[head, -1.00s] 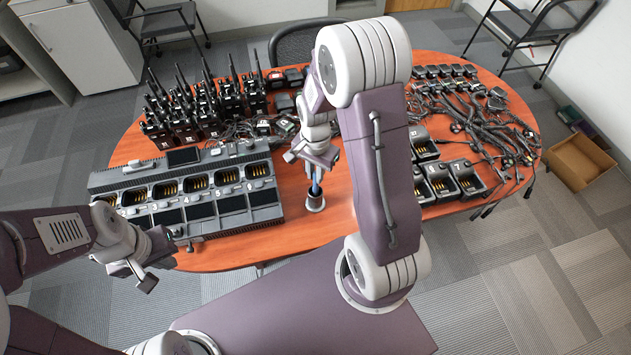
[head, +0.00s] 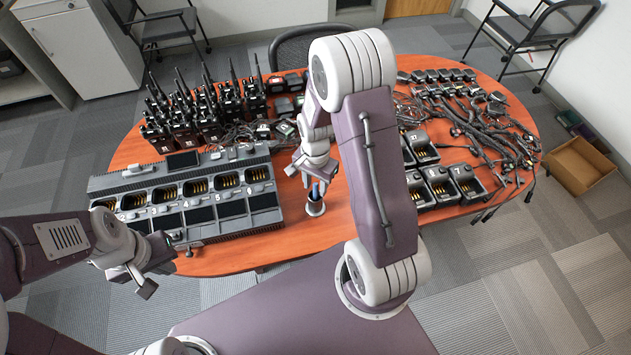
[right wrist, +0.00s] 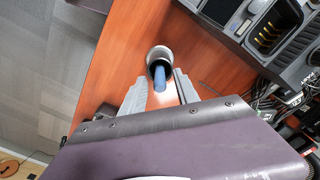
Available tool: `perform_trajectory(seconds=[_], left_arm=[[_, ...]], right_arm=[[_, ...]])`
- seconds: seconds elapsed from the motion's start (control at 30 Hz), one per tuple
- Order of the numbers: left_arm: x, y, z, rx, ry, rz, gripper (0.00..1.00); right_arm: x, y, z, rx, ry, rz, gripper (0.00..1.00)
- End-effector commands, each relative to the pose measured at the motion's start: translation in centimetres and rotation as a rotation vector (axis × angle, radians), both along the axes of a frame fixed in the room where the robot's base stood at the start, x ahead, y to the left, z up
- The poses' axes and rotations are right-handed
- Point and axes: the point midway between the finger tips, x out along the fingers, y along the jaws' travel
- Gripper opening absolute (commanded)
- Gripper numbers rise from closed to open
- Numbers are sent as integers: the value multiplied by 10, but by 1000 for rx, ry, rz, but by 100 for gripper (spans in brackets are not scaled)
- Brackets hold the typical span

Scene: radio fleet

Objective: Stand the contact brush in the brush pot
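The contact brush (head: 315,191), with its blue handle showing, stands in the brush pot (head: 316,209), a small grey cup on the table. In the right wrist view the blue handle (right wrist: 159,77) pokes out of the round mouth of the pot (right wrist: 160,53). My right gripper (head: 316,183) is just above the pot. Its two fingers lie apart on either side of the handle, with gaps showing in the wrist view (right wrist: 160,88). The brush's lower end is hidden inside the pot. My left gripper (head: 158,265) is open and empty, off the table's front left edge.
A multi-slot charger (head: 190,200) stands left of the pot. Behind it are several radios (head: 205,110). Single chargers (head: 440,185) and a tangle of corded microphones (head: 480,130) cover the right side. The wooden table (head: 270,245) is bare around the pot.

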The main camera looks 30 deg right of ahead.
Motion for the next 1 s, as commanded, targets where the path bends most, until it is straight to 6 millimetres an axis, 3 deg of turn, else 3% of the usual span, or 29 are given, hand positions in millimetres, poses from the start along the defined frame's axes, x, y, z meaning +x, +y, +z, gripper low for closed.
perform_trajectory(seconds=[0.5,0.77,0.87,1.0], left_arm=[[0,0,10,0,0,0,0],[0,0,11,0,0,0,0],[0,0,11,0,0,0,0],[0,0,11,0,0,0,0]], right_arm=[[1,0,110,-1,-4,0,37],[-1,1,123,0,-1,10,37],[-17,14,120,1,-19,200,37],[-58,38,111,-12,-70,668,37]])
